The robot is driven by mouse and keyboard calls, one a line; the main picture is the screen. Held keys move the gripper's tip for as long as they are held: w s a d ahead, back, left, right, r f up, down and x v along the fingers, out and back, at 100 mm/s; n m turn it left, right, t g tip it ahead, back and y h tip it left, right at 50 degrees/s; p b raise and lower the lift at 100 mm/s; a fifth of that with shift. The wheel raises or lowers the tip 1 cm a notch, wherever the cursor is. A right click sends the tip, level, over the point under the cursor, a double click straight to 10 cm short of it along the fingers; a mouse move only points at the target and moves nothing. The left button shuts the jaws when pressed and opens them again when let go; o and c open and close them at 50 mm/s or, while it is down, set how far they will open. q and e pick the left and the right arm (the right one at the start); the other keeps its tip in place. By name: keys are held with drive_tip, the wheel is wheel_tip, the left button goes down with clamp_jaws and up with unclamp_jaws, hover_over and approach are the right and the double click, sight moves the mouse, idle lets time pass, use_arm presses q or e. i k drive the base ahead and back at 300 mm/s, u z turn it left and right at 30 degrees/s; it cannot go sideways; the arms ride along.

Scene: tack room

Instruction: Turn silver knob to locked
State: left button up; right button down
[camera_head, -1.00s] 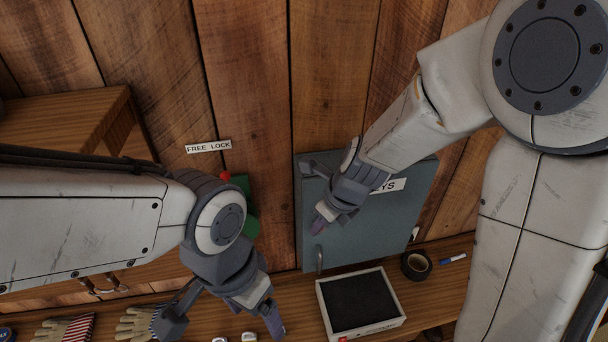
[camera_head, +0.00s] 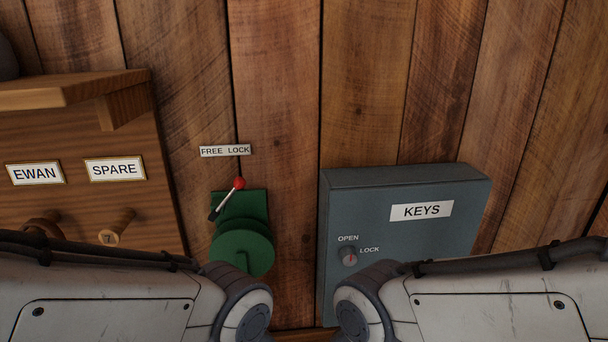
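The silver knob (camera_head: 348,257) is on the front of the grey-blue key box (camera_head: 440,236), at its left side. It is small and round with a red pointer mark. The word OPEN is printed above it and LOCK to its upper right. The red mark looks roughly upright, but it is too small to tell exactly which word it points to. The box carries a KEYS label (camera_head: 421,211). Both my arms reach in along the bottom of the view, their joints below and to either side of the knob. Both grippers are out of the frame.
Left of the box is a green device (camera_head: 242,238) with a red-tipped lever (camera_head: 239,184) under a FREE LOCK label (camera_head: 225,151). Further left is a wooden rack (camera_head: 100,210) with pegs and EWAN and SPARE labels. The plank wall above is clear.

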sight(348, 255)
drive_tip(key=z, duration=0.8)
drive_tip(key=k, duration=1.3)
drive_tip(key=u, duration=0.05)
drive_tip(key=i, duration=0.85)
drive_tip(key=z, duration=0.15)
